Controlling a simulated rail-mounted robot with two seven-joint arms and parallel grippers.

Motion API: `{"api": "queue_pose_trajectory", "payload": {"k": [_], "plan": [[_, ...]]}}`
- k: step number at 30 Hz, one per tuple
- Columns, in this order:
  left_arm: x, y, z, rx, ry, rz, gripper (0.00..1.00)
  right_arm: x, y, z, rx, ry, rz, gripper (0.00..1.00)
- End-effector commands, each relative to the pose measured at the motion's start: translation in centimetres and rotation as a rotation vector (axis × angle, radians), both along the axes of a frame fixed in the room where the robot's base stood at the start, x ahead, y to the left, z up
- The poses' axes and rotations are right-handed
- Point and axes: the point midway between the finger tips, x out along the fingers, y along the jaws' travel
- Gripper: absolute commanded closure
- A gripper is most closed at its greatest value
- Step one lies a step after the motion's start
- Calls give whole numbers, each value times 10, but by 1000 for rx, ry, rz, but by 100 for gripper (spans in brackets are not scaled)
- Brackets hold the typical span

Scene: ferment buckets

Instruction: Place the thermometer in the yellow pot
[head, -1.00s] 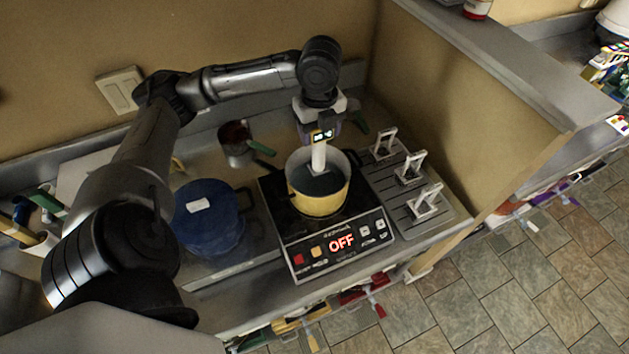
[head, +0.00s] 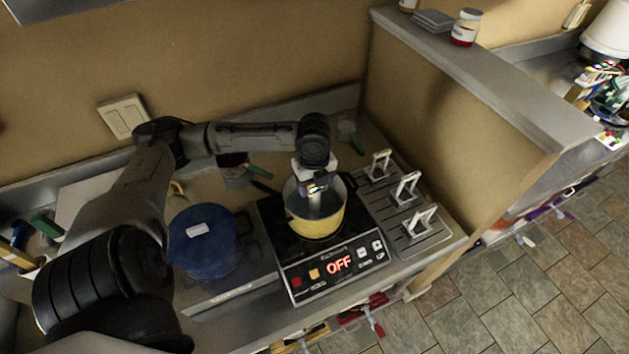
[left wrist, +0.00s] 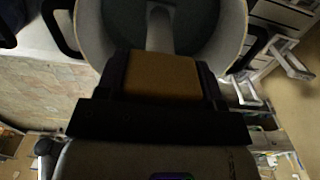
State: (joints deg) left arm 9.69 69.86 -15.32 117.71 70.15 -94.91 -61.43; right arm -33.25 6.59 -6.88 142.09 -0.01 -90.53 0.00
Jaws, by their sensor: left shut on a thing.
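The yellow pot (head: 316,228) stands on the cooktop, its grey inside open to above. My left gripper (head: 317,185) is over the pot's opening, pointing down, shut on the thermometer. The thermometer's pale stem (head: 314,204) reaches down inside the pot; I cannot tell whether its tip touches the bottom. In the left wrist view a yellow-brown block (left wrist: 160,75) sits between the dark fingers, with the pale stem (left wrist: 160,28) beyond it inside the pot (left wrist: 226,50). My right gripper is not in view.
The cooktop (head: 340,265) reads OFF. A blue lidded pot (head: 204,246) stands to its left. A rack with several upright metal holders (head: 403,190) is to the right, beside a partition wall (head: 450,135).

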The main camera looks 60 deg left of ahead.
Motion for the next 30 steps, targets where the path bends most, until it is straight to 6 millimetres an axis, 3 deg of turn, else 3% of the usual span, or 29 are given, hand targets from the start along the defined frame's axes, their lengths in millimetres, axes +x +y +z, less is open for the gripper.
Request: {"api": "queue_pose_trajectory", "payload": {"k": [8,9,17,25,30], "plan": [[0,0,-2,0,-1,1,86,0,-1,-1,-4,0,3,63],[0,0,-3,0,0,1,38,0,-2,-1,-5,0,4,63],[0,0,-2,0,-1,0,13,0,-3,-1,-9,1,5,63],[0,0,-1,0,-1,0,13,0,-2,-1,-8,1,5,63],[1,0,15,2,-6,0,13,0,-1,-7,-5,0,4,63]]}}
